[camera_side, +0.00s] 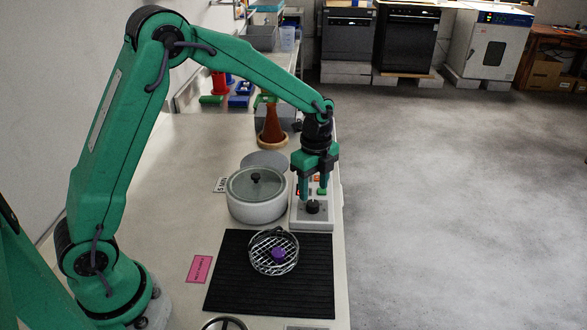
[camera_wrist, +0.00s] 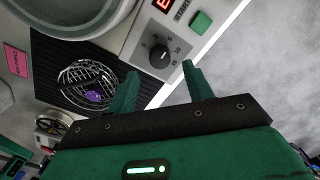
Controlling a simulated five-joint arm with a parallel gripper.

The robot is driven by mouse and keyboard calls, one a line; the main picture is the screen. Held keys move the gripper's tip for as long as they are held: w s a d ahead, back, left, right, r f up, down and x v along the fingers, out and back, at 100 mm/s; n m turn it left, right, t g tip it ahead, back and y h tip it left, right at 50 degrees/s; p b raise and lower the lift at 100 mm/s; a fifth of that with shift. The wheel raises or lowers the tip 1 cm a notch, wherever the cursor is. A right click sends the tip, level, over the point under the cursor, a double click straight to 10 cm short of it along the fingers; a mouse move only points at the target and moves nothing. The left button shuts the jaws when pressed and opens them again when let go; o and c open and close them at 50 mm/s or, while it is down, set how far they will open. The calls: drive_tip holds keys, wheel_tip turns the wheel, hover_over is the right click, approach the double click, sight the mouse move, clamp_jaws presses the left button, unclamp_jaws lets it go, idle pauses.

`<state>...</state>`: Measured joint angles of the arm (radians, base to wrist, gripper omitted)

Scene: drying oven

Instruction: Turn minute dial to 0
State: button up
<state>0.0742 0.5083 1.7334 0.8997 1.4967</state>
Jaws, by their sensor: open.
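The minute dial is a round black knob (camera_wrist: 160,56) on the light grey control panel (camera_wrist: 140,40) of the oven unit. A short white mark shows on the knob; the small numbers around it are too blurred to read the setting surely. In the side view the dial (camera_side: 312,207) is at the panel's near end. My gripper (camera_side: 313,192) points down just above the dial. In the wrist view my gripper (camera_wrist: 160,69) is open and empty, with one green finger towards each side of the dial. I cannot tell whether either finger touches it.
A green START button (camera_wrist: 201,22) and a red display (camera_wrist: 163,4) lie beyond the dial. A lidded round pot (camera_side: 257,205) stands left of the panel. A wire basket (camera_side: 262,258) with a purple object (camera_side: 279,254) sits on a black mat (camera_side: 225,290). The table edge is close on the right.

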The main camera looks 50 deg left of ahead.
sight(313, 203)
drive_tip(key=shift+f, duration=2.3)
drive_tip(key=c, duration=1)
